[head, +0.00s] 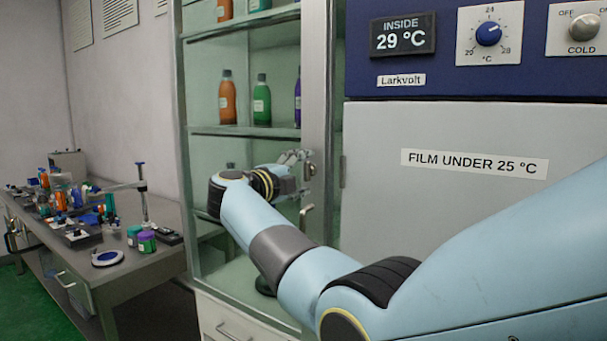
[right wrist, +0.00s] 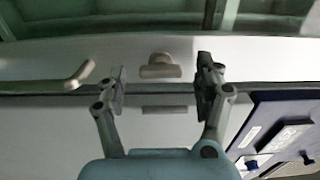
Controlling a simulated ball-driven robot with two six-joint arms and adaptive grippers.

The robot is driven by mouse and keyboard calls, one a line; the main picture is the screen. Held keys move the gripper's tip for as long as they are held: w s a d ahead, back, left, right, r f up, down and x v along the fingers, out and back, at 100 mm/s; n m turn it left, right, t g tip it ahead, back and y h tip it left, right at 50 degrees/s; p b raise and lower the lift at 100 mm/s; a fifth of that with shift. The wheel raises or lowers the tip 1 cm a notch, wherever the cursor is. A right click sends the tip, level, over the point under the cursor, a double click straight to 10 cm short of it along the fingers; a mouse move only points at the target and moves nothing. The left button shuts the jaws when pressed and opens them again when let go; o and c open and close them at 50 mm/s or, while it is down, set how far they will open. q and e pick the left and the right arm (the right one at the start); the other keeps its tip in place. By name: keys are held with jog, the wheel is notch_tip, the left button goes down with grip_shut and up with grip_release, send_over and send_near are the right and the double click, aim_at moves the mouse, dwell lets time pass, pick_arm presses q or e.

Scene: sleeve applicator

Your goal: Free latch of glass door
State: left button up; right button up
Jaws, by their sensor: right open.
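The glass door's pale metal frame (head: 315,75) runs upright along the right side of the tall cabinet. A small latch knob (right wrist: 160,66) sits on this frame in the right wrist view. My right gripper (right wrist: 161,80) is open, with one finger on either side of the latch in the picture; contact is not visible. In the head view my right gripper (head: 298,165) is at the door frame, partly hidden by its own wrist. The bent door handle (head: 305,218) is just below it, and also shows at left in the wrist view (right wrist: 75,78). My left gripper is out of view.
Bottles (head: 228,97) stand on shelves behind the glass. A grey cooler (head: 400,220) with a blue control panel (head: 440,50) stands close at right. A bench (head: 150,262) with several bottles and tools is at left.

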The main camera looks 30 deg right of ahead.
jog(key=v, duration=0.6)
jog(key=shift+a, duration=0.15)
jog(key=shift+s, duration=0.1)
jog(key=s+d+f+n+t+y+b, duration=0.1)
jog(key=s+f+n+t+b, duration=0.3)
jog(key=f, duration=1)
jog(key=s+f+n+y+b, duration=0.15)
jog(key=s+f+n, duration=0.45)
jog(key=f, duration=0.7)
jog(key=s+d+f+n+t+y+b, duration=0.15)
jog(key=s+f+n+b, duration=0.3)
jog(key=f, duration=0.95)
jog(key=s+a+f+n+y+b, duration=0.15)
jog(key=s+f+n+y, duration=0.3)
jog(key=s+f, duration=0.5)
jog(key=s+a+f+n+y+b, duration=0.1)
jog(key=s+a+f+n+y, duration=0.4)
jog(key=f, duration=0.8)
jog(key=s+f+n+g+y+b, duration=0.1)
jog(key=s+f+n+g, duration=0.3)
jog(key=s, duration=1.2)
jog(key=s+f+n+g+y+b, duration=0.1)
jog(key=s+f+n+g, duration=0.2)
jog(key=s+f+g, duration=0.4)
jog(key=s+f, duration=0.5)
jog(key=s, duration=0.4)
jog(key=shift+s+f+n, duration=0.25)
jog(key=shift+s+n, duration=0.1)
jog(key=shift+n, duration=0.05)
